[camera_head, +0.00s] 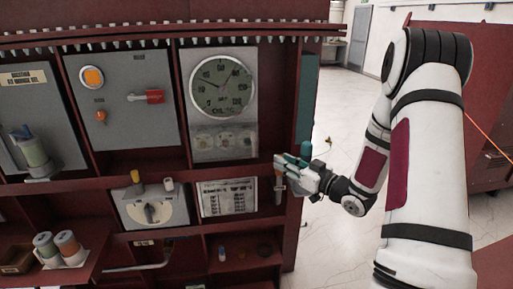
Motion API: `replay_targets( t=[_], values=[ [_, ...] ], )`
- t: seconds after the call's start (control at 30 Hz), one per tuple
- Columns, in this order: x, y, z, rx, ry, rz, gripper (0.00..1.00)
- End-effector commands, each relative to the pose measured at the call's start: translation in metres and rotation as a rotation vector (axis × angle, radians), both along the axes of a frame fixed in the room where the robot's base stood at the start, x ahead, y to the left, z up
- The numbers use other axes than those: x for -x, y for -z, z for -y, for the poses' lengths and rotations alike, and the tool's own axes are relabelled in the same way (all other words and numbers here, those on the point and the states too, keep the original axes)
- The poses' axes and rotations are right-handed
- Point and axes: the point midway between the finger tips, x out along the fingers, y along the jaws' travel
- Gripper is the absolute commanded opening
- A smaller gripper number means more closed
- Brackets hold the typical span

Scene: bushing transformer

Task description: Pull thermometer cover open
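A round dial gauge (221,88) with a dark face and pale rim sits in the upper right bay of the dark red cabinet. I take it to be the thermometer. It is on a grey panel (240,146), and small round fittings show faintly below the dial. I cannot make out a separate cover or its handle. My gripper (283,171) is at the cabinet's right side, lower right of the dial and apart from it. Its fingers point left, close to the right-hand post. The small fingertips do not show whether they are open, shut or touching something.
Left of the gauge is a grey panel with a red handle (151,96) and an orange indicator (92,77). Below are a rotary switch box (152,212) and a printed label plate (227,198). A shelf ledge crosses under the upper bays. Open floor (340,125) lies right of the cabinet.

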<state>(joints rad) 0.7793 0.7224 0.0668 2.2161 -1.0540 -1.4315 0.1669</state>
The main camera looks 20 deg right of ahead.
Motion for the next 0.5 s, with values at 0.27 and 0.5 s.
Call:
replay_targets(
  t=[0.27, 0.5],
  values=[
    [-0.047, -0.001, -0.017, 0.002, -0.004, 0.002, 0.28],
    [-0.091, -0.001, -0.031, 0.003, -0.003, 0.001, 0.28]
  ],
)
